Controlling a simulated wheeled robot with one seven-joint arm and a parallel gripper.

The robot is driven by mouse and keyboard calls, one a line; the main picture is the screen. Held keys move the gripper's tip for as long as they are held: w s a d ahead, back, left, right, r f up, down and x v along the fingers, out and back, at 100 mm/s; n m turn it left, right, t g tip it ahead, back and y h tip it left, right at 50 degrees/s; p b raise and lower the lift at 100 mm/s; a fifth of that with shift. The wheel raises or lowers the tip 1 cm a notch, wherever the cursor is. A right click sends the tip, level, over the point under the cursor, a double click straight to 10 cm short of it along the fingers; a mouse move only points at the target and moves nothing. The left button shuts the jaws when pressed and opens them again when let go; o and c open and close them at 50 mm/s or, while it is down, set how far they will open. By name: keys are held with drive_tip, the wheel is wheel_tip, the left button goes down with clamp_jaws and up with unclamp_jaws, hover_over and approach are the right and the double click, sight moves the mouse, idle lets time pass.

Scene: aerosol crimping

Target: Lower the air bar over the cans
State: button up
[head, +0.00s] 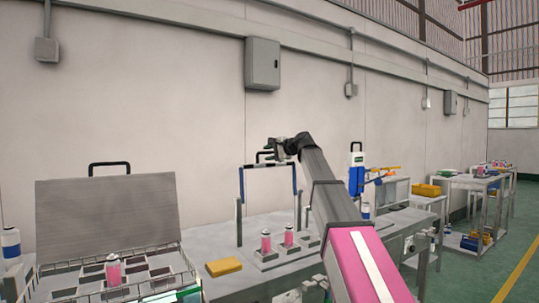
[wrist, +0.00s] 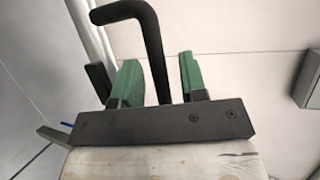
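The air bar (head: 270,168) is a thin raised frame with dark blue and white parts over the table, with a black handle on top. Pink cans (head: 265,243) stand upright in grey holders below it, clear of the raised bar. A second pink can (head: 288,236) is beside the first. My gripper (head: 272,151) is at the handle, partly hidden by my arm. In the wrist view its green-padded fingers (wrist: 158,80) are open around the black handle (wrist: 154,45), with gaps showing on both sides.
A yellow sponge-like block (head: 223,267) lies on the table. To the left is a wire crate (head: 112,285) with a raised grey panel (head: 106,214) behind it. A blue-and-white device (head: 356,172) stands right of my arm. The wall is close behind.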

clamp_jaws()
drive_tip(key=shift+s, duration=0.1)
drive_tip(key=s+d+f+n+t+y, duration=0.25)
drive_tip(key=s+d+f+y, duration=0.2)
drive_tip(key=s, duration=0.25)
drive_tip(key=s+d+f+n+t+y, duration=0.1)
drive_tip(key=s+d+f+n+y, duration=0.2)
drive_tip(key=s+d+y, duration=0.25)
drive_tip(key=s+d+f, duration=0.1)
drive_tip(key=s+f, duration=0.3)
drive_tip(key=f, duration=0.7)
drive_tip(key=shift+s+d+f, duration=0.15)
drive_tip(key=shift+d+f, duration=0.05)
drive_tip(key=shift+f, duration=0.1)
drive_tip(key=shift+f+h, duration=0.15)
drive_tip(key=shift+h, duration=0.15)
